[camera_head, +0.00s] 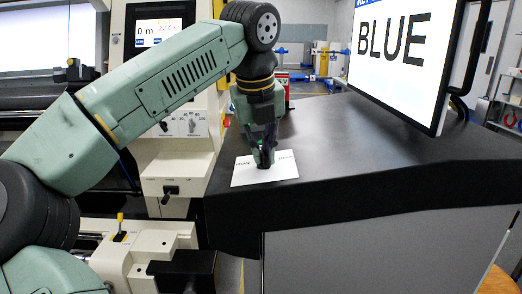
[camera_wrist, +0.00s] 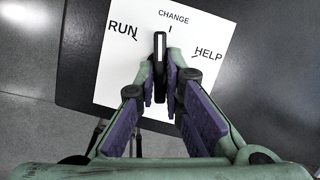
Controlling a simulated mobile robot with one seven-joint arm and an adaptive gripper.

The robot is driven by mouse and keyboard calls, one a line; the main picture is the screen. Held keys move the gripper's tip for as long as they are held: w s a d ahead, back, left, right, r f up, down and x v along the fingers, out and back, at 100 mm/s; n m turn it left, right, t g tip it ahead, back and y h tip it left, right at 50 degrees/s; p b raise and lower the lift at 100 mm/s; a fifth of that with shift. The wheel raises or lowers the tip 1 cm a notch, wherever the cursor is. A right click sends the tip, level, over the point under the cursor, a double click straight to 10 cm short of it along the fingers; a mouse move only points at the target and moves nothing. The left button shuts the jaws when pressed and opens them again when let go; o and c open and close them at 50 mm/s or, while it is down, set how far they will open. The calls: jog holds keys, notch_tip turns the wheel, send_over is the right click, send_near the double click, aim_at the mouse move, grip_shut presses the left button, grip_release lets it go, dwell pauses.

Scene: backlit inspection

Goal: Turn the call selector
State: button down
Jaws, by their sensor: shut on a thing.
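The call selector is a black bar-shaped knob with a white line (camera_wrist: 159,52), seen in the wrist view on a white label plate (camera_wrist: 113,68). The plate reads RUN at left, CHANGE at the top and HELP at right, each with a tick. The white line points up the picture, between the RUN and CHANGE ticks and nearer CHANGE. My gripper (camera_wrist: 160,86) has its purple-padded fingers closed on the knob's sides. In the head view my gripper (camera_head: 264,158) reaches down onto the plate (camera_head: 283,172) and mostly hides the knob.
The plate lies on a dark console top (camera_head: 350,170). A screen (camera_head: 392,50) reading BLUE stands at the right of it. A pale machine with a small display (camera_head: 160,32) stands at left. The console top right of the plate is clear.

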jog(key=n, duration=0.1)
jog(key=n+p, duration=0.1)
jog(key=n, duration=0.1)
jog(key=n+y+p, duration=0.1)
jog(key=shift+w+d+r+n+g, duration=0.15)
jog(key=shift+d+r+n+g, duration=0.05)
jog(key=shift+r+n+g, duration=0.1)
jog(key=n+p, duration=0.1)
jog(key=n, duration=0.3)
jog(key=shift+w+d+f+g+y+p, duration=0.1)
jog(key=shift+w+f+g+y+p, duration=0.05)
jog(key=shift+g+y+p, duration=0.25)
jog(key=c, duration=1.7)
grip_release()
jog(key=shift+f, duration=0.1)
